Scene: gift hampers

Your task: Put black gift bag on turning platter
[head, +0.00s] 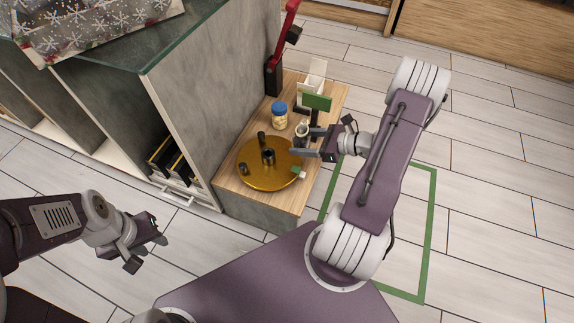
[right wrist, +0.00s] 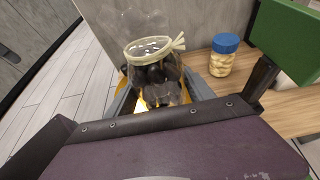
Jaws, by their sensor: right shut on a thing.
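A see-through gift bag with dark contents and a pale tie round its neck (right wrist: 155,72) is between the fingers of my right gripper (right wrist: 160,100), which is shut on it. In the head view the bag (head: 301,131) is small and partly hidden by my right gripper (head: 303,145), at the back right edge of the gold turning platter (head: 258,180). I cannot tell whether the bag touches the platter. In the right wrist view only bits of gold show behind it. My left gripper (head: 146,252) is open and empty, low at the left, away from the platter.
The platter lies on a wooden counter (head: 228,188) and bears several small dark pieces. A blue-lidded jar (head: 280,116), a green sign (head: 317,102) and a red and black device (head: 275,70) stand behind. A grey cabinet wall (head: 205,90) borders the counter's left.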

